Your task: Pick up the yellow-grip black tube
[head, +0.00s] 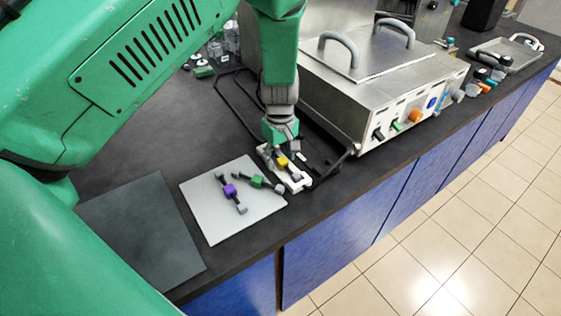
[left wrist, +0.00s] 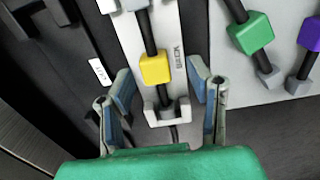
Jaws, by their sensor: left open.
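The yellow-grip black tube (head: 282,161) lies on a narrow white holder (head: 299,183) on the dark counter. In the left wrist view its yellow block (left wrist: 156,68) sits midway along the black tube, with the near end in a pale U-shaped cradle on the holder. My left gripper (head: 284,146) points down just over the tube. In the left wrist view its open fingers (left wrist: 160,82) stand on either side of the tube near the yellow block, with visible gaps and nothing held. Their exact height above the holder is hard to tell. My right gripper is out of view.
A white mat (head: 214,208) beside the holder carries a purple-grip tube (head: 231,190) and a green-grip tube (head: 257,182). A steel box (head: 345,85) with lid handles and coloured fittings stands behind to the right. A dark square mat (head: 140,230) lies empty at the left.

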